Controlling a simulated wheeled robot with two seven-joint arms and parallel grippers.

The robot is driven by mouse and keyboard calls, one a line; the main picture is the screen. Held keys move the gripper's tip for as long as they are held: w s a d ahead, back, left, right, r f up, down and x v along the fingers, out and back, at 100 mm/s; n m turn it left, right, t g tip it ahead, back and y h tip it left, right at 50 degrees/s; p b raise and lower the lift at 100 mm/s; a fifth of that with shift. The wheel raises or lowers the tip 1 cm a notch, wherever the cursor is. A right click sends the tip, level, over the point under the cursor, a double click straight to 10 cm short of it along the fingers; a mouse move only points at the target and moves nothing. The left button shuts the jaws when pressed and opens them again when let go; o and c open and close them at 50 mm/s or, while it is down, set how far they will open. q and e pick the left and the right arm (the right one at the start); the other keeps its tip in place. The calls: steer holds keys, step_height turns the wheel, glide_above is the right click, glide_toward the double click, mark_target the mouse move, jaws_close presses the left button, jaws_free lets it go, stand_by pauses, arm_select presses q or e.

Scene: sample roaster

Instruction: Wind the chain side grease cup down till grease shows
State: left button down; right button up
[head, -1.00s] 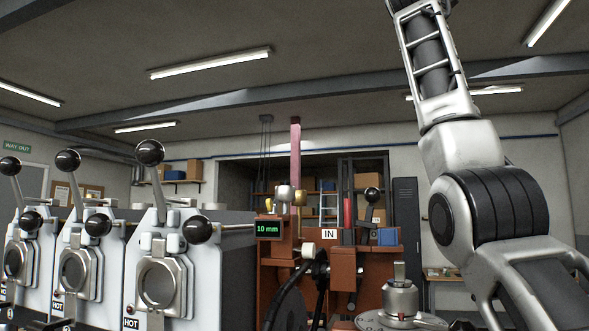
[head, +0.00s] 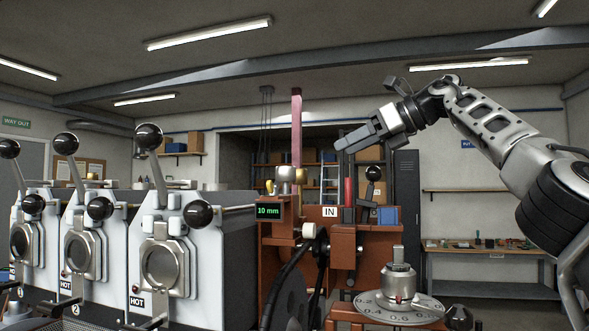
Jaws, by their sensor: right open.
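Two small rounded caps, one pale metal (head: 286,174) and one brass-toned (head: 301,176), stand close together on top of the orange-brown machine (head: 384,241). They look like grease cups, but I cannot tell which one is on the chain side, and no grease can be made out. My right gripper (head: 345,146) is up in the air to the right of the caps and higher in the picture, pointing left and slightly down. It is open, with nothing between its fingers, and touches nothing. My left gripper is not in view.
A green "10 mm" display (head: 268,211) and an "IN" sign (head: 330,212) are on the machine. A dark wheel (head: 288,297) and a graduated dial (head: 400,306) are in front. Sample roasters (head: 205,245) with ball-ended levers fill the left. A workbench (head: 490,250) stands at the back right.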

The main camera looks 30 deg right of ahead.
mark_target(300, 177)
steer(key=p+x, duration=0.3)
steer(key=x, duration=1.1)
steer(key=shift+w+a+f, duration=0.1)
steer(key=shift+w+a, duration=0.15)
steer(key=shift+w, duration=0.1)
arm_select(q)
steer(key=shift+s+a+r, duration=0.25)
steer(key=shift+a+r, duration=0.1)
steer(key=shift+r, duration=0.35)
arm_select(e)
steer(key=c, duration=1)
steer(key=shift+o, duration=0.2)
steer(key=m+h+b, duration=0.1)
steer(key=b, duration=0.2)
steer(key=shift+f+t+b, duration=0.3)
steer(key=shift+f+t, duration=0.05)
steer(key=shift+t, duration=0.05)
steer(key=shift+d+r+m+t+h+b, duration=0.1)
steer(key=shift+m+t+h+b, duration=0.2)
steer(key=shift+m+h+b, duration=0.6)
steer(key=shift+d+r+h, duration=0.1)
steer(key=shift+r+h, duration=0.15)
steer(key=shift+h, duration=0.05)
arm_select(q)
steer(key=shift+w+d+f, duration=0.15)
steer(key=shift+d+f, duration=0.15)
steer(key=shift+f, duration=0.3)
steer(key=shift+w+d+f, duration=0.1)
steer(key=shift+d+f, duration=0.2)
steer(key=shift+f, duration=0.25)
